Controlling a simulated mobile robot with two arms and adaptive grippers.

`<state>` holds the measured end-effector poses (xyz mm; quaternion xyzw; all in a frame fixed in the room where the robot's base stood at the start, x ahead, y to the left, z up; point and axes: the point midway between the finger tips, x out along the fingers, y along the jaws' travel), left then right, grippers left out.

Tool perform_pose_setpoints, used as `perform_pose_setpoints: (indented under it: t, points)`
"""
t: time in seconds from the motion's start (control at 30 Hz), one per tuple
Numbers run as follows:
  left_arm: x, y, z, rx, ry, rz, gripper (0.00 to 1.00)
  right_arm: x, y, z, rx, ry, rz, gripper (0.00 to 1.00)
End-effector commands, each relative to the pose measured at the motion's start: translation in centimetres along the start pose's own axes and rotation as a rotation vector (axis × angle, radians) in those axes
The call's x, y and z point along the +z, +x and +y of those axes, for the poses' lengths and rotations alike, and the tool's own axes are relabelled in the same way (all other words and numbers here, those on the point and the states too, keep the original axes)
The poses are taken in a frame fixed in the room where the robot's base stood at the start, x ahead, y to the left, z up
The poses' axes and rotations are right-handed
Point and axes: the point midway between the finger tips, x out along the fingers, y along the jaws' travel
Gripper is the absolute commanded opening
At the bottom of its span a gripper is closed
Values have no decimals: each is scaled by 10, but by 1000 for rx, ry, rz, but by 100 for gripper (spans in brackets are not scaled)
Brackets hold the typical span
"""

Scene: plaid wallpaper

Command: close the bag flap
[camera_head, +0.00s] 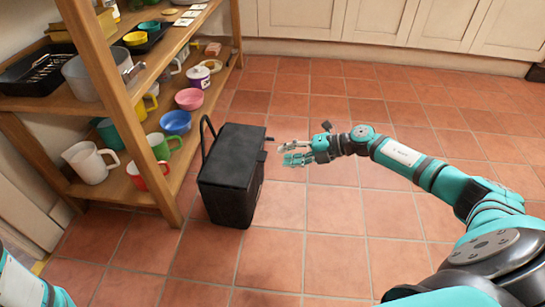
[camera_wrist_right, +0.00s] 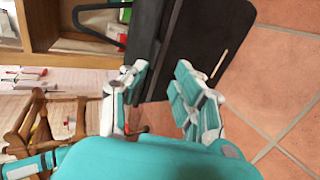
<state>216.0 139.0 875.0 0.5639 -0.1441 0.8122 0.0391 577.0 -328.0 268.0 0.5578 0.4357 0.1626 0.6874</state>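A black bag (camera_head: 232,176) stands upright on the tiled floor, close to the shelf's front. Its dark top (camera_head: 236,150) faces up, and a thin black handle (camera_head: 204,140) stands up on its left side. I cannot clearly tell the flap from the rest of the top. My right gripper (camera_head: 283,153) is just right of the bag, near its top, with its fingers pointing at it. In the right wrist view its fingers (camera_wrist_right: 161,70) are spread with nothing gripped, and the bag (camera_wrist_right: 205,40) fills the space beyond them. My left gripper is out of view.
A wooden shelf (camera_head: 108,62) with mugs, bowls and trays stands left of the bag. White cabinets (camera_head: 390,22) line the back. The tiled floor (camera_head: 330,225) is clear in front of the bag and to its right.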

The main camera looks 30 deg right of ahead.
Motion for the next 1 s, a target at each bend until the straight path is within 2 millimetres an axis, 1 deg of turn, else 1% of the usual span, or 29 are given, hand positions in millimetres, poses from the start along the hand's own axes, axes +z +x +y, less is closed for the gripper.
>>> perform_pose_setpoints:
  t: [0.03, 0.1, 0.2, 0.3, 0.43, 0.87, 0.93, 1.0]
  points:
    - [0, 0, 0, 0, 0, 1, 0, 0, -11, -2, -4, 0, -1, 30]
    - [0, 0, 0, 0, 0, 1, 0, 0, -23, -1, -3, -2, -3, 30]
    - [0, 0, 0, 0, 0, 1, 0, 1, -36, 0, -1, -1, -3, 30]
    - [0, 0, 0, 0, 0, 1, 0, 1, -44, 0, 0, -1, -3, 30]
    - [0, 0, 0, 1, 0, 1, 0, 1, -47, 1, 1, -2, -3, 30]
    - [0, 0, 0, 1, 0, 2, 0, 1, -47, 1, 2, -2, -4, 30]
    - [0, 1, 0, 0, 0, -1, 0, -1, -46, 3, 7, 0, 0, 30]
    - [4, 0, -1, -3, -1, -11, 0, -11, -40, 9, 27, 11, 21, 30]
